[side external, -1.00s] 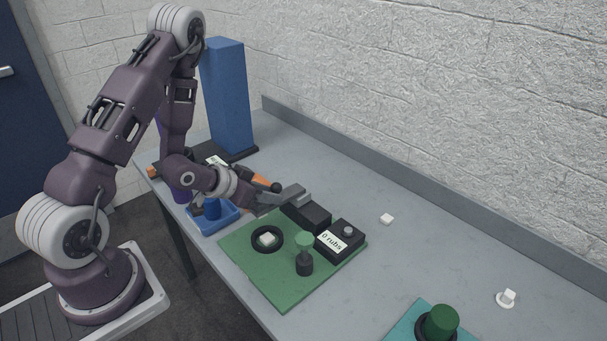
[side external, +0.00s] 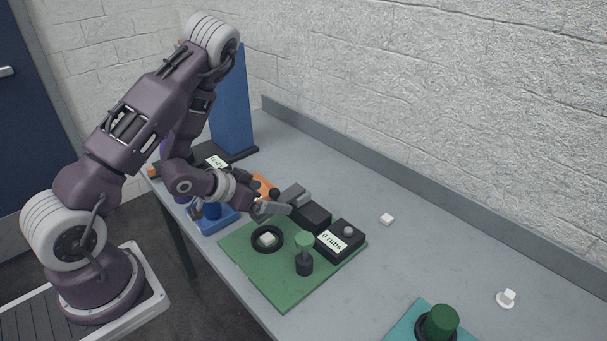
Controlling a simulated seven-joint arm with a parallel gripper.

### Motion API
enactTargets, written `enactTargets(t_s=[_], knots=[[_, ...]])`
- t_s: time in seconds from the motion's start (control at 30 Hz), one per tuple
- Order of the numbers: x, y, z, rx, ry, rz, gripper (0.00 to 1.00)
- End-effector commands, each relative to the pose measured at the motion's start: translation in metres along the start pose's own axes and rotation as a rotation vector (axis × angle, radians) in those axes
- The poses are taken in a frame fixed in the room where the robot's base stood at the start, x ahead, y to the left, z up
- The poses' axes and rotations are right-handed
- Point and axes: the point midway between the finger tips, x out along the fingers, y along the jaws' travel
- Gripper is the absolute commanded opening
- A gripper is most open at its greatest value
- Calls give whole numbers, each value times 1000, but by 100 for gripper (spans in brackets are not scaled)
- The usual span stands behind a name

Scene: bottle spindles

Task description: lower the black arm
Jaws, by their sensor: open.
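My gripper (side external: 270,208) is open over the back left part of the green board (side external: 272,279), between the black ring and the grey block. No object shows between its fingers. A black ball (side external: 275,193) shows just behind it, beside an orange part (side external: 263,186). A long black block (side external: 313,217) lies along the back edge of the board, with the grey block (side external: 296,194) at its left end. I cannot tell which black part is the arm. My wrist hides much of the area behind it.
The board also carries a box labelled "0 rubs" (side external: 332,242), a black ring (side external: 267,239) around a pale block, and a green-topped spindle (side external: 304,255). A blue tray (side external: 217,222) and a blue tower (side external: 232,120) stand left. The right tabletop is mostly clear.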

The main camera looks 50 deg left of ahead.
Motion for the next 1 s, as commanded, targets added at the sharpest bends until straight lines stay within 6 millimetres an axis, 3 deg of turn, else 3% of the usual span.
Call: enactTargets(t_s=[0.6,1.0], knots=[[-4,0,-2,10,-9,1,100],[-35,1,-46,-1,7,2,100]])
